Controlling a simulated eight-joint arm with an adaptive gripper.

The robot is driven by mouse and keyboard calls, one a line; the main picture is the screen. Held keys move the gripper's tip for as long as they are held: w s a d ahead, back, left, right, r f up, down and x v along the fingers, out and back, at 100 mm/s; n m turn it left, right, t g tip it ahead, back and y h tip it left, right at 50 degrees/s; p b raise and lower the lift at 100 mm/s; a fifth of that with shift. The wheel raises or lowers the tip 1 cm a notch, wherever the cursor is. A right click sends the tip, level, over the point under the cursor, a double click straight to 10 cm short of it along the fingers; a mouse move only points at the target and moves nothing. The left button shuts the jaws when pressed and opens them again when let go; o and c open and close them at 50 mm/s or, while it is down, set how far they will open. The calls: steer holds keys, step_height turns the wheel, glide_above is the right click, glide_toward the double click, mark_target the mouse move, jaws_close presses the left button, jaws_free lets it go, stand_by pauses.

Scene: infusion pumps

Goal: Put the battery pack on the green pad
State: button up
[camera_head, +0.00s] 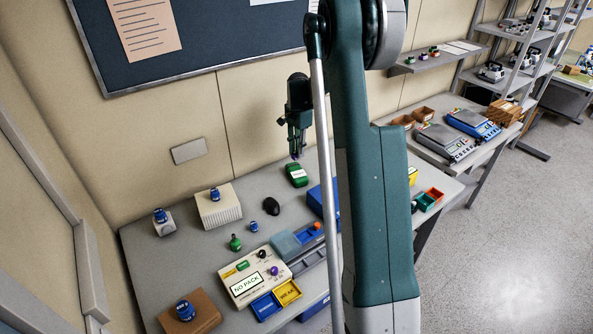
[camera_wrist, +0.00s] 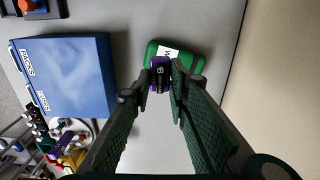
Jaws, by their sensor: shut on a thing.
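My gripper (camera_head: 297,150) hangs above the far part of the table, fingers pointing down. It is shut on a small purple battery pack (camera_wrist: 160,75) with a dark label, seen between the fingertips in the wrist view. Only a bit of purple shows under the fingers in the head view. The green pad (camera_head: 296,174) lies on the table just below the gripper. In the wrist view the green pad (camera_wrist: 194,63) appears behind the pack, with a white label partly covered. The pack looks slightly above the pad; I cannot tell the exact gap.
A blue box (camera_wrist: 65,75) marked "PACKS" stands close to the pad. A black rounded object (camera_head: 271,206) lies nearby. A pump console (camera_head: 240,284) showing "NO PACK" stands at the front, with blue and yellow trays beside it. The wall is close behind the pad.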

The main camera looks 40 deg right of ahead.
steer(key=w, duration=0.1)
steer(key=w+d, duration=0.2)
steer(key=shift+w+f, duration=0.25)
steer(key=shift+w, duration=0.1)
steer(key=shift+f, duration=0.1)
steer(key=p, duration=0.1)
glide_above(297, 170)
steer(key=shift+f, duration=3.05)
steer(key=shift+f, duration=0.1)
steer(key=shift+f, duration=1.75)
steer(key=shift+f, duration=0.15)
steer(key=o, duration=0.9)
steer(key=shift+c, duration=0.2)
steer(key=shift+o, duration=0.3)
